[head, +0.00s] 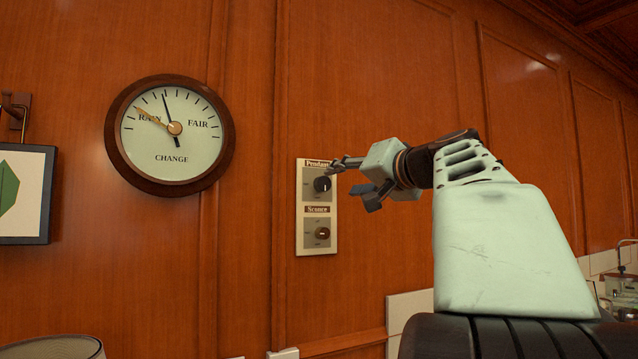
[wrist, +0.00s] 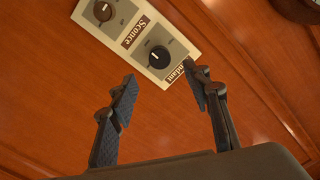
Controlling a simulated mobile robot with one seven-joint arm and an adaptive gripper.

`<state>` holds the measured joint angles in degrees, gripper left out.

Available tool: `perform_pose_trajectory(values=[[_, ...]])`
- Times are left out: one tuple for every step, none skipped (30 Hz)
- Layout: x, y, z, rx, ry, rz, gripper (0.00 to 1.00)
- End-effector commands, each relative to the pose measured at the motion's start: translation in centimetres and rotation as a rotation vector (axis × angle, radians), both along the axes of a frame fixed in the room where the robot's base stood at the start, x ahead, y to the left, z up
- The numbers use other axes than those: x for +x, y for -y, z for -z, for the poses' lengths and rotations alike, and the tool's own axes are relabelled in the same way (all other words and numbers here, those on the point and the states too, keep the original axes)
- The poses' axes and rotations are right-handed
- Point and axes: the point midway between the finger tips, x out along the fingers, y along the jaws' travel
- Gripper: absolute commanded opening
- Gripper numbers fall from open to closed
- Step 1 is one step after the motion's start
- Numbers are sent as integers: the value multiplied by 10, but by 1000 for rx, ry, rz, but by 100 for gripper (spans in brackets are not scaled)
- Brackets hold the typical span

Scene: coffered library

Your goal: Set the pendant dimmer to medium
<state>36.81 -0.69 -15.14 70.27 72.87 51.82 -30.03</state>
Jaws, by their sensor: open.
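The pendant dimmer (head: 322,184) is a black round knob in the upper part of a pale wall panel, under a "Pendant" label. It also shows in the wrist view (wrist: 159,56), with a white pointer mark; its printed settings are too small to read. My gripper (head: 348,178) is at the right of the panel, in front of it. In the wrist view my gripper (wrist: 164,88) is open and empty, with the knob beyond and between the two dark fingertips. The fingers appear apart from the knob.
A brown sconce knob (head: 322,233) sits below on the same panel (head: 329,250); it also shows in the wrist view (wrist: 103,11). A round barometer dial (head: 170,135) hangs to the left, and a framed picture (head: 25,195) farther left.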

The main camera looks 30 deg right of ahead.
Motion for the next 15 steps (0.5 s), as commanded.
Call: perform_pose_trajectory(values=[[-9, 0, -1, 0, 1, 2, 44], [-12, 0, 0, 0, 0, 1, 44], [-17, -1, 0, 0, -1, 1, 44], [-19, -1, 0, -1, 1, 1, 44], [-21, -1, -1, -1, 1, 1, 44], [-24, -1, 0, -1, 0, 0, 44], [-25, -1, 0, -1, -1, 1, 44], [-26, -1, 0, -1, -1, 1, 44], [-26, -1, 1, -1, -1, 0, 44], [-26, -1, 1, -1, -1, 0, 44], [-27, -1, 0, -1, -1, 0, 44], [-27, -1, 0, -1, -1, 0, 44], [-26, -1, 0, -1, -1, 0, 44], [-26, -1, 0, -1, -1, 0, 44], [-26, -1, 0, -1, -1, 0, 44]])
